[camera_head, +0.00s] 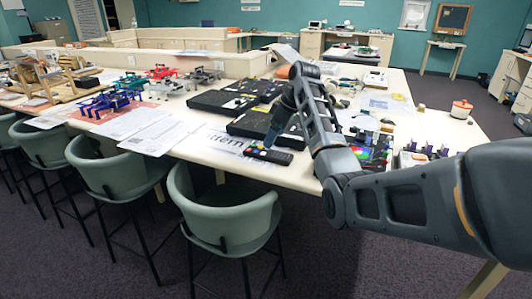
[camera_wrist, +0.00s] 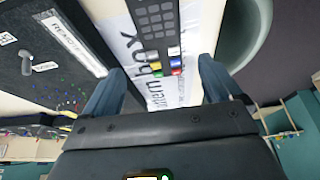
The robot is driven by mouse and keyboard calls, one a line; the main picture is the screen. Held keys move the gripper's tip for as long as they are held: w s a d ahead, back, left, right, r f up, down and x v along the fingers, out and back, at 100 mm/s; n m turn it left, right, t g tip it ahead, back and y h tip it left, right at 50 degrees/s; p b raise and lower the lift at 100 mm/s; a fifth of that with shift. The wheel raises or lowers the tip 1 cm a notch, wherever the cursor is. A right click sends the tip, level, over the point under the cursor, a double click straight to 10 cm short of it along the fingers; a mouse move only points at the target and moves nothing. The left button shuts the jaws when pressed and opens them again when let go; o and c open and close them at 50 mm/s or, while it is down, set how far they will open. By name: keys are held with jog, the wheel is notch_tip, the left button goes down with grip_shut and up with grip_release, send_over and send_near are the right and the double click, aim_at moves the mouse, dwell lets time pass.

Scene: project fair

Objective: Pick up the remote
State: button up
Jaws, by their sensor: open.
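The remote (camera_head: 279,157) is a dark bar with coloured buttons, lying near the front edge of the long table (camera_head: 215,156). In the wrist view the remote (camera_wrist: 152,22) shows a grey keypad and red, yellow, blue and white buttons. It lies on or beside a white printed sheet. My gripper (camera_head: 269,144) points down at the remote from above in the head view. In the wrist view my gripper (camera_wrist: 158,82) is open and empty, with the remote ahead of the gap between its fingers. I cannot tell the exact height between them.
Black cases (camera_head: 252,124) lie just behind the remote; one labelled case (camera_wrist: 50,50) is close to a finger in the wrist view. Papers (camera_head: 158,136) and small coloured drones (camera_head: 110,100) lie left. A green chair (camera_head: 222,212) stands against the front edge.

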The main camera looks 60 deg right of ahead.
aim_at(266, 152)
jog(key=shift+a+p+x, duration=0.1)
jog(key=shift+p+x, duration=0.2)
jog(key=shift+x, duration=1.25)
jog(key=shift+a+p+x, duration=0.15)
jog(key=shift+p+x, duration=0.15)
jog(key=shift+x, duration=1.25)
jog(key=c, duration=1.2)
jog(key=shift+c, duration=0.2)
jog(key=shift+r, duration=0.2)
